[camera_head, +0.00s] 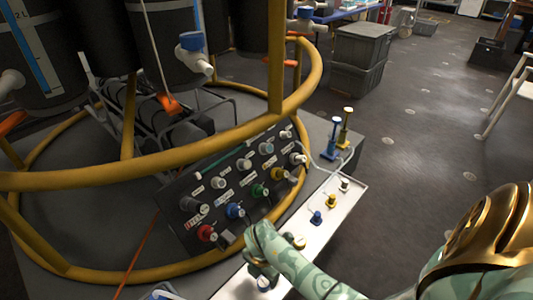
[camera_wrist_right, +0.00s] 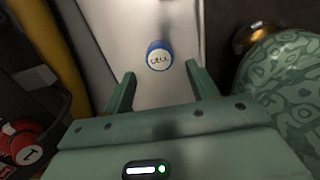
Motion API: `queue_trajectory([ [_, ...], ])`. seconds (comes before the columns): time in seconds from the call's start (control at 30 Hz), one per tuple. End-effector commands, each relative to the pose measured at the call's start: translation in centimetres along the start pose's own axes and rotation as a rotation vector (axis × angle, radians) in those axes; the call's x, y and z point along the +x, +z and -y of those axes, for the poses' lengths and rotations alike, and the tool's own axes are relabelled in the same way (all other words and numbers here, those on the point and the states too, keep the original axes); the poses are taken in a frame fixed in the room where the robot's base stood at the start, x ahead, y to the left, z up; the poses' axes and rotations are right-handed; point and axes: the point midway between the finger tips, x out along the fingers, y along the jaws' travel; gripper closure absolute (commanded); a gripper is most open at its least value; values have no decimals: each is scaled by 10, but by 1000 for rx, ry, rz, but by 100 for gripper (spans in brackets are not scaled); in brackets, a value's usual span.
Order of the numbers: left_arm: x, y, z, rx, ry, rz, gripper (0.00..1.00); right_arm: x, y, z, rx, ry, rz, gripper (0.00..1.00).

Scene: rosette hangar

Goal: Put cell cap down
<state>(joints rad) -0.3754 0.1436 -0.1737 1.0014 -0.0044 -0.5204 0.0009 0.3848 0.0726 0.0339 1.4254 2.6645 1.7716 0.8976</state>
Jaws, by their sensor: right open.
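A blue cap with a pale, lettered top (camera_wrist_right: 158,57) stands on the white shelf (camera_wrist_right: 145,20) in the right wrist view. Its label is too blurred to read surely. My right gripper (camera_wrist_right: 161,80) is open, with one finger to each side just short of the cap, and nothing is held. In the head view the right gripper (camera_head: 262,272) is low over the near end of the white shelf (camera_head: 240,287), with a small blue and white cap (camera_head: 264,285) beside it.
Blue (camera_head: 317,217), yellow (camera_head: 332,201) and pale (camera_head: 345,184) caps stand farther along the shelf. Grey crates (camera_head: 360,58) stand behind; floor at right is open.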

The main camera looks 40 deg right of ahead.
Motion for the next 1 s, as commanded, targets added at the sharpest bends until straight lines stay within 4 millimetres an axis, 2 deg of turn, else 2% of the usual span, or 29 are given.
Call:
queue_trajectory([
  [0.03,-3,8,-4,-16,7,-1,64,-16,0,-2,1,10,-1,42],
  [0.1,-2,23,-10,-39,19,6,64,-26,0,-2,1,9,0,42],
  [0.2,-11,21,-17,-64,27,-18,64,-49,-1,-2,1,11,-1,42],
  [0.3,-14,22,-22,-80,35,-26,64,-60,0,-2,1,8,1,42],
  [0.47,-15,23,-27,-91,42,-30,64,-66,0,0,1,3,0,42],
  [0.67,-14,24,-28,-92,43,-29,64,-64,0,0,-1,1,2,42],
  [0.73,-14,24,-28,-92,43,-29,64,-60,6,4,-20,-7,35,42],
  [0.77,-14,24,-28,-92,43,-29,64,-56,12,8,-41,-12,68,42],
  [0.87,-14,24,-28,-92,43,-29,64,-36,49,31,-205,-61,289,42],
  [0.97,-14,24,-28,-92,43,-29,64,-21,100,59,-565,-170,633,42],
  [1.0,-14,24,-28,-92,43,-29,64,-20,116,67,-766,-231,775,42],
])
